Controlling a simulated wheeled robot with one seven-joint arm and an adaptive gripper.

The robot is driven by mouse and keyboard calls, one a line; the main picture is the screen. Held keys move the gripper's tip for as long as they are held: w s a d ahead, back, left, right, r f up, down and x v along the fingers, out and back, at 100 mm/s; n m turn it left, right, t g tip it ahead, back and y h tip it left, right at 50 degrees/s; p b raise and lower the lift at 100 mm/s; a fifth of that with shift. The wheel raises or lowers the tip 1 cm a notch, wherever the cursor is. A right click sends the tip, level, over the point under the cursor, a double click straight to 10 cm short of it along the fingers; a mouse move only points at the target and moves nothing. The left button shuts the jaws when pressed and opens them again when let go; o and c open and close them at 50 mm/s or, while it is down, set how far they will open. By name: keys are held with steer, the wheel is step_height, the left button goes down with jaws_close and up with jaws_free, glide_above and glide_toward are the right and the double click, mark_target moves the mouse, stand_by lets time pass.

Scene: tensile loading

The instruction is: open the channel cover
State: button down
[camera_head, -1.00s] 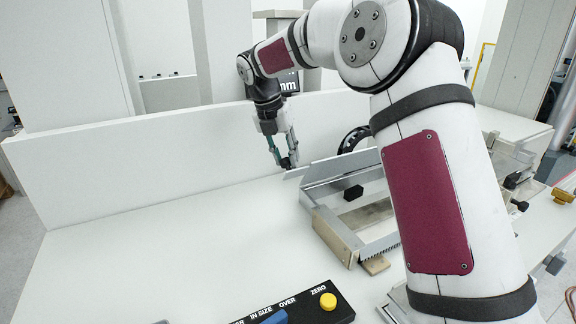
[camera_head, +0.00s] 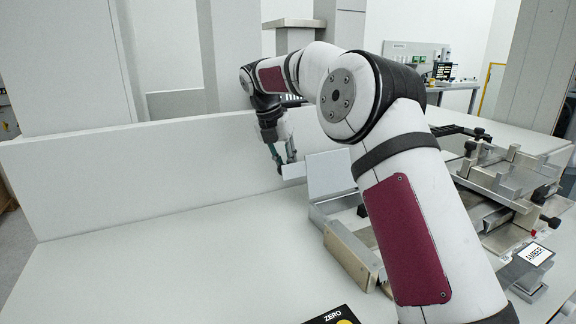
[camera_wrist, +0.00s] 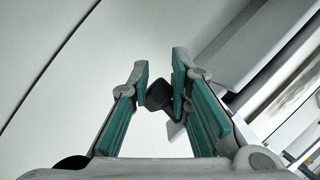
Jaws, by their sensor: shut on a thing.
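The channel cover (camera_head: 330,172) is a pale grey panel standing raised and steeply tilted at the back edge of the metal channel box (camera_head: 322,211). My gripper (camera_head: 283,164) is at the cover's upper left edge, close to the low white wall. In the wrist view, my gripper (camera_wrist: 160,92) is shut on a dark knob (camera_wrist: 158,95) between its green-padded fingertips. The knob's attachment to the cover is not clearly shown. My arm hides the right part of the box.
A low white wall (camera_head: 140,175) runs along the back of the white bench (camera_head: 190,270). A metal clamping fixture (camera_head: 505,185) stands to the right, with an AMBER label (camera_head: 534,254) in front. The left bench is clear. A black ZERO panel (camera_head: 335,316) lies at the front edge.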

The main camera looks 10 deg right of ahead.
steer(key=shift+a+f, duration=0.35)
steer(key=shift+a, duration=0.25)
steer(key=shift+a+f, duration=0.35)
steer(key=shift+a, duration=0.2)
steer(key=c, duration=1.3)
jaws_free()
steer(key=shift+w+a+f, duration=0.15)
steer(key=shift+w, duration=0.1)
steer(key=shift+s, duration=0.1)
steer(key=shift+d+r+v, duration=0.1)
steer(key=shift+d+v, duration=0.15)
steer(key=shift+v, duration=1.8)
steer(key=shift+d+r+v, duration=0.1)
steer(key=shift+d+v, duration=0.1)
steer(key=shift+v, duration=1.8)
steer(key=shift+d+v, duration=0.25)
steer(key=shift+v, duration=1.8)
steer(key=shift+r, duration=0.15)
